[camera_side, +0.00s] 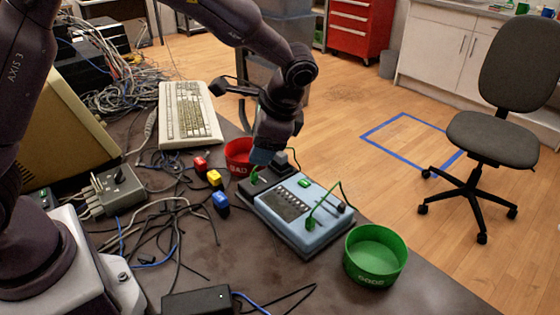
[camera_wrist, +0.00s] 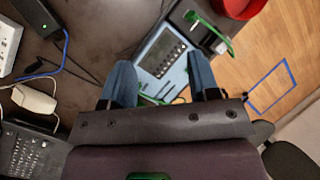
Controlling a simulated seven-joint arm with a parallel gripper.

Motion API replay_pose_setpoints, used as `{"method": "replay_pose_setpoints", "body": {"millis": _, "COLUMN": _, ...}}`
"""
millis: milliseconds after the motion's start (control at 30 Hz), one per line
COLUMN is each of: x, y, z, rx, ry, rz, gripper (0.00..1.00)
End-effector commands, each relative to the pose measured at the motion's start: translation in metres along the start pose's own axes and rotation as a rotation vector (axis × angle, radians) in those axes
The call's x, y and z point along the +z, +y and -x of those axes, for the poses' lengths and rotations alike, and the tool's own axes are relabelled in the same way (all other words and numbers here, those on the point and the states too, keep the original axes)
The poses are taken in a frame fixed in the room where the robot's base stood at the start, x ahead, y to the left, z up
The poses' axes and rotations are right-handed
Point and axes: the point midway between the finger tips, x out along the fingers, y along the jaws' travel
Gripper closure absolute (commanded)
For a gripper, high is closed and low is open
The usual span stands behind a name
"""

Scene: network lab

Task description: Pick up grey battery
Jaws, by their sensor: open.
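A small grey block, which looks like the grey battery (camera_side: 281,158), stands just behind the light-blue tester (camera_side: 312,232), near the red bowl (camera_side: 238,160). My gripper (camera_side: 262,157) hangs above the tester's far left corner, pointing down, with blue fingertips close to the grey block in the picture. Whether they touch it cannot be told. In the wrist view my gripper (camera_wrist: 162,80) has its two blue fingers wide apart, with nothing seen between them but the tester (camera_wrist: 165,52) and a green cable beyond. I cannot clearly make out the grey battery in the wrist view.
A green bowl (camera_side: 375,255) stands at the right table edge. A keyboard (camera_side: 189,115) lies behind. Loose cables and a black adapter (camera_side: 198,300) cover the left and front.

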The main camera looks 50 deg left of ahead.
Motion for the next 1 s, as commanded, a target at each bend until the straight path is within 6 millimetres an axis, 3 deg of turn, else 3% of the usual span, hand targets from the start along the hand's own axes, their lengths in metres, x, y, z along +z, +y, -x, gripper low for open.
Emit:
{"method": "replay_pose_setpoints", "body": {"millis": 100, "x": -0.039, "y": -0.005, "z": -0.032, "rx": -0.079, "ry": -0.117, "rz": -0.158, "gripper": 0.45}}
{"method": "replay_pose_setpoints", "body": {"millis": 300, "x": -0.093, "y": -0.01, "z": -0.08, "rx": -0.229, "ry": -0.316, "rz": -0.428, "gripper": 0.45}}
{"method": "replay_pose_setpoints", "body": {"millis": 400, "x": -0.114, "y": -0.013, "z": -0.097, "rx": -0.308, "ry": -0.42, "rz": -0.552, "gripper": 0.45}}
{"method": "replay_pose_setpoints", "body": {"millis": 500, "x": -0.13, "y": -0.021, "z": -0.102, "rx": -0.381, "ry": -0.515, "rz": -0.65, "gripper": 0.45}}
{"method": "replay_pose_setpoints", "body": {"millis": 567, "x": -0.135, "y": -0.028, "z": -0.096, "rx": -0.415, "ry": -0.556, "rz": -0.686, "gripper": 0.45}}
{"method": "replay_pose_setpoints", "body": {"millis": 700, "x": -0.137, "y": -0.046, "z": -0.061, "rx": -0.465, "ry": -0.632, "rz": -0.742, "gripper": 0.45}}
{"method": "replay_pose_setpoints", "body": {"millis": 867, "x": -0.13, "y": -0.051, "z": -0.066, "rx": -0.437, "ry": -0.679, "rz": -0.796, "gripper": 0.45}}
{"method": "replay_pose_setpoints", "body": {"millis": 1000, "x": -0.119, "y": -0.066, "z": -0.084, "rx": -0.433, "ry": -0.679, "rz": -0.797, "gripper": 0.45}}
